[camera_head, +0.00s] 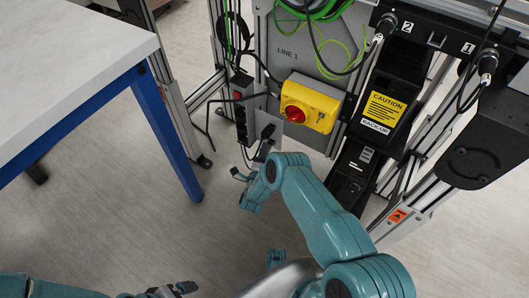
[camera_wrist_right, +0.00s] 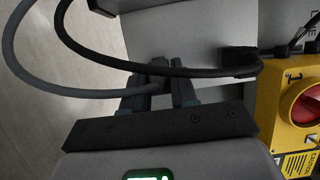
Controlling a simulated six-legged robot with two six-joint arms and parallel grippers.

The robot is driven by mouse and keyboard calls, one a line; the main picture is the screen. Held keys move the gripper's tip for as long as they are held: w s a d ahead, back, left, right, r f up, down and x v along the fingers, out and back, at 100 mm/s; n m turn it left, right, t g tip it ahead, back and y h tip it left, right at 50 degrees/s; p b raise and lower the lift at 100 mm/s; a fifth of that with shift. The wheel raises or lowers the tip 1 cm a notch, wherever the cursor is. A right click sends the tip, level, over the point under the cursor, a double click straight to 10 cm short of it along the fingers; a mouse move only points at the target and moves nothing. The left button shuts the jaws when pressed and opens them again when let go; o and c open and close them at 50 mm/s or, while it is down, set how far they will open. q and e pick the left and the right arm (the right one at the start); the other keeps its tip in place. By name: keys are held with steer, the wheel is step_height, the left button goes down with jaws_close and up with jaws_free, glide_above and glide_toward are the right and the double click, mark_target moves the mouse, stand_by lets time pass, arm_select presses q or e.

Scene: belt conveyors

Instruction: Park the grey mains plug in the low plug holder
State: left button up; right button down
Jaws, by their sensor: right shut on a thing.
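My right gripper (camera_head: 247,170) reaches in below the socket strip in the head view. In the right wrist view, its jaws (camera_wrist_right: 160,94) are shut on the grey mains plug (camera_wrist_right: 154,76), whose body shows dark between the fingers. A grey cable (camera_wrist_right: 45,78) loops from the plug out to the left. In the head view the plug is too small to separate clearly from the gripper. I cannot make out the low plug holder with certainty. My left gripper (camera_head: 174,290) is at the bottom edge, partly cut off; its jaw state is unclear.
A black plug (camera_wrist_right: 240,60) with a black cable (camera_wrist_right: 100,50) is close to my right gripper. A socket strip (camera_head: 242,112) stands beside the yellow switch box (camera_head: 310,102) with its red knob. A white table (camera_head: 70,60) with blue legs is at the left; floor between is clear.

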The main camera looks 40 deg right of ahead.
steer(key=shift+w+d+b, duration=0.25)
steer(key=shift+d+b, duration=0.05)
steer(key=shift+d, duration=0.3)
stand_by(0.6)
steer(key=c, duration=0.8)
jaws_free()
